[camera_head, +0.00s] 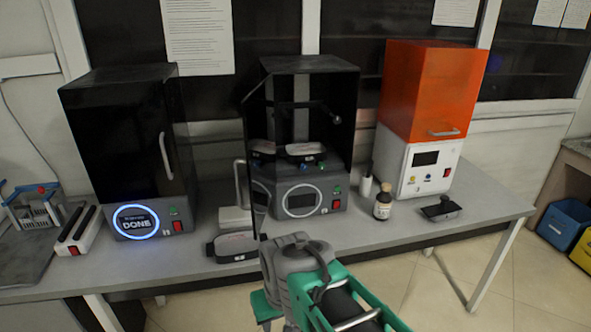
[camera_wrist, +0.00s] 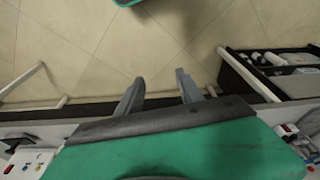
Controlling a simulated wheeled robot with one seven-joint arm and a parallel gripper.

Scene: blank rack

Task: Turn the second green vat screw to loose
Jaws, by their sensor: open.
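The middle machine (camera_head: 302,190) stands on the bench with its dark door (camera_head: 248,160) swung open. Inside it is a dark vat (camera_head: 303,150) with small green and blue screws (camera_head: 293,163) along its lower front. They are too small for me to tell their turn or which is the second. In the wrist view my gripper (camera_wrist: 158,90) has its two grey fingers apart with nothing between them, pointing at floor and bench edge. In the head view my arm (camera_head: 300,260) is in front of the bench, apart from the machine; the fingers are not clear there.
A dark machine reading DONE (camera_head: 130,160) stands left, an orange-topped machine (camera_head: 425,110) right. A brown bottle (camera_head: 383,202) and a small black item (camera_head: 441,209) stand near the front edge. Another dark tray (camera_head: 233,246) lies at the front, close to the open door.

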